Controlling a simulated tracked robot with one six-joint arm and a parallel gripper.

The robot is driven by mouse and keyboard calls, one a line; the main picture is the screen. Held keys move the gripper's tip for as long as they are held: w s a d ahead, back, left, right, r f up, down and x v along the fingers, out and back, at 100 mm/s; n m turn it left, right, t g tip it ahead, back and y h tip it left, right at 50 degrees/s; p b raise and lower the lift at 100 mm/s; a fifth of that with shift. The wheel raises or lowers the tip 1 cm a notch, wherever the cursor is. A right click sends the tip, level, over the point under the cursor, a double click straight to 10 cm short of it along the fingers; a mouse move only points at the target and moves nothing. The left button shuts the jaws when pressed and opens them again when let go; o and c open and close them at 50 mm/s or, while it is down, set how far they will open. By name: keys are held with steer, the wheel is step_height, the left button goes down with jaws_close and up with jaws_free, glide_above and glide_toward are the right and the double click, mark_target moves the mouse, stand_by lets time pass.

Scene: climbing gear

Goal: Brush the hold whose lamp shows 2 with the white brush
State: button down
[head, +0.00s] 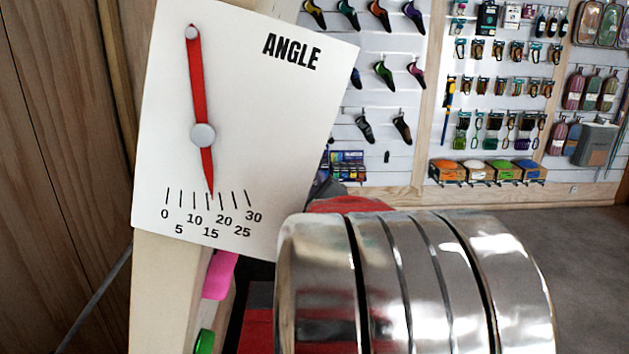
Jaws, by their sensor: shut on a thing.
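My gripper and the white brush are not seen in the head view. No lamp or number 2 shows. A pink piece (219,276), perhaps a climbing hold, sticks out beside the pale wooden beam, just below the angle board. A green piece (205,342) shows lower down at the bottom edge, partly cut off. A large banded metal cylinder fills the lower right middle and hides what lies behind it.
A white ANGLE board (265,130) with a red needle (197,85) near 15 hangs on the pale beam (158,300). A wall of climbing gear (500,80) stands at the back. Grey floor (590,270) is open at right.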

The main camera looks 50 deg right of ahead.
stand_by(0.4)
steer(key=shift+x, duration=1.1)
steer(key=shift+s+d, duration=0.1)
steer(key=shift+s, duration=0.1)
steer(key=shift+v, duration=1.2)
steer(key=shift+s+d+f, duration=0.3)
steer(key=shift+s+d, duration=0.3)
steer(key=shift+s, duration=0.05)
steer(key=shift+s+d+f, duration=0.3)
steer(key=shift+s+d, duration=0.3)
steer(key=shift+s, duration=0.05)
steer(key=shift+s+d+f, duration=0.3)
steer(key=shift+s+d, duration=0.25)
steer(key=shift+s, duration=0.15)
